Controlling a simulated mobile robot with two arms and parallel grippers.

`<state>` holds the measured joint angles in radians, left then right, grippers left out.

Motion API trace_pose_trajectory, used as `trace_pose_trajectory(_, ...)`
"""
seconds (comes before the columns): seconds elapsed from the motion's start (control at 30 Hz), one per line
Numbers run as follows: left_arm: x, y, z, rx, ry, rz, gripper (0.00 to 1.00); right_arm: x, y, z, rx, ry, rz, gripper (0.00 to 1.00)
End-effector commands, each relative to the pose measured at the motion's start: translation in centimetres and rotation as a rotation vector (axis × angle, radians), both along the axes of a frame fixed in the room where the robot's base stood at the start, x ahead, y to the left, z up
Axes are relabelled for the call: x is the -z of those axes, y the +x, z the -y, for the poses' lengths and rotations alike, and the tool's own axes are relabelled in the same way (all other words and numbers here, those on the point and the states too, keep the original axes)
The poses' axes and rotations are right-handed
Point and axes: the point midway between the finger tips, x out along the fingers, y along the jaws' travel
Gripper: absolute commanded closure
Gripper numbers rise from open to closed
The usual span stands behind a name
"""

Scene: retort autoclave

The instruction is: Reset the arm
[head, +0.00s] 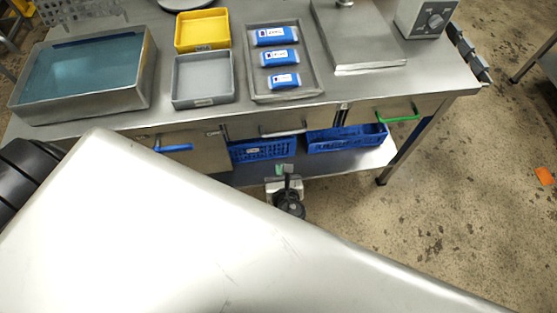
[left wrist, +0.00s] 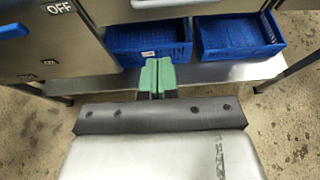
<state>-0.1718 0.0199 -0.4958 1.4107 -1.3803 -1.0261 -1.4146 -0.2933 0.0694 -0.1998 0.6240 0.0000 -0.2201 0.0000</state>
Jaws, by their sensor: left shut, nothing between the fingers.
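My left gripper (head: 285,169) shows in the head view below the front of the steel table (head: 430,85), over the floor side of the lower shelf. Its green fingertips (left wrist: 157,66) are together in the left wrist view, with nothing between them. They appear in front of the shelf and blue baskets; whether they touch anything is not clear, but no contact shows. A large pale link of my own arm fills the lower part of the head view and hides the floor there. My right gripper is not in view.
Drawers with a blue handle (head: 174,148) and a green handle (head: 398,118) line the table front. Blue baskets (head: 262,149) stand on the lower shelf (head: 240,178). On top are a water basin (head: 140,100), a yellow tray (head: 203,47), a grey tray (head: 205,101) and a tray of blue packs (head: 316,92).

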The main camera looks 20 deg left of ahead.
Motion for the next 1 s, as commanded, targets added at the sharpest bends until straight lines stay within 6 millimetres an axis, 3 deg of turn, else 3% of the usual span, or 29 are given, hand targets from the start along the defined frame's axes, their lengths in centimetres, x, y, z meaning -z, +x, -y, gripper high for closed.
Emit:
trace_pose_trajectory(0.13, -0.5, -1.3, 0.8, -0.001, 0.000, -0.001, 1.00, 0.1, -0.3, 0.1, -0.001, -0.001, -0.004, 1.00)
trace_pose_trajectory(0.4, -0.8, -1.6, 1.1, -0.001, 0.000, 0.000, 1.00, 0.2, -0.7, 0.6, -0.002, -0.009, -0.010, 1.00)
trace_pose_trajectory(0.53, 0.9, -2.2, 0.8, -0.015, -0.055, -0.024, 1.00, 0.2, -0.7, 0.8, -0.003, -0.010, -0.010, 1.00)
trace_pose_trajectory(0.67, 6.7, -4.7, -0.2, -0.095, -0.277, -0.101, 1.00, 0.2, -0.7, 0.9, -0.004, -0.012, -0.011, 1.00)
trace_pose_trajectory(0.77, 12.9, -8.7, -1.3, -0.263, -0.551, -0.172, 1.00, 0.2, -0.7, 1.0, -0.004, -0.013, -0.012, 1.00)
trace_pose_trajectory(0.9, 20.4, -16.4, -3.0, -0.671, -0.959, -0.207, 1.00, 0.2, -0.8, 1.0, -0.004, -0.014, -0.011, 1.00)
trace_pose_trajectory(1.0, 24.2, -22.3, -4.3, -1.068, -1.217, -0.141, 1.00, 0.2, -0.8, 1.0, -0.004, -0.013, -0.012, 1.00)
